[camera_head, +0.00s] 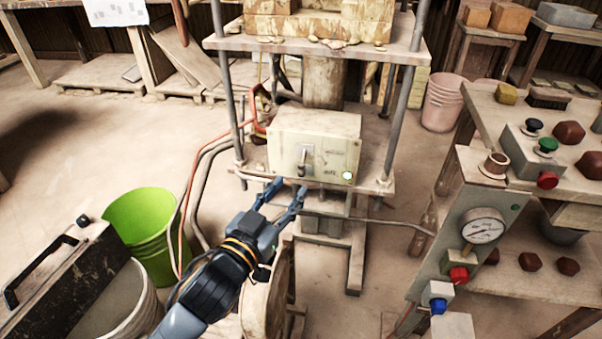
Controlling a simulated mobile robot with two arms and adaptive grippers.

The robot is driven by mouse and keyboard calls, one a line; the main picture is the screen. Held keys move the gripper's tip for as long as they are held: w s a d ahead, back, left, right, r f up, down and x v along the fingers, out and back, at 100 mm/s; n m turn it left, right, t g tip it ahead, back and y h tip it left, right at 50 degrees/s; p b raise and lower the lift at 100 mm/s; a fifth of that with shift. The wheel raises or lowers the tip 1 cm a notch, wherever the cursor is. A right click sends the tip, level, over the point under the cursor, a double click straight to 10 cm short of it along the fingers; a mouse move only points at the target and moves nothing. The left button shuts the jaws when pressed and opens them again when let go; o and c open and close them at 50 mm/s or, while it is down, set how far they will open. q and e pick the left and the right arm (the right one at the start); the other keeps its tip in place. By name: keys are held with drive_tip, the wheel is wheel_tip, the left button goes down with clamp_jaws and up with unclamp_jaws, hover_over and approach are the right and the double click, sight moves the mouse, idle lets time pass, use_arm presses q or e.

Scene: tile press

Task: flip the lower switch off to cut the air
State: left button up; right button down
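A cream switch box (340,130) sits on the lower plate of the press. A grey lever (303,158) stands on its front face, with small markings too blurred to read. My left gripper (287,187) is just below and left of the lever. Its two fingers are spread with nothing between them. I cannot tell if a fingertip touches the box. My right gripper is not in view.
A gauge panel (448,215) with a red knob (458,275) and a blue knob (438,304) stands at the right. Press rods (393,95) flank the box. Hoses (190,190) run at its left. A green bucket (140,220) stands at the left.

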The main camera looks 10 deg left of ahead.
sight(301, 171)
use_arm(q)
drive_tip(key=x, duration=0.6)
drive_tip(key=shift+w, duration=0.25)
clamp_jaws()
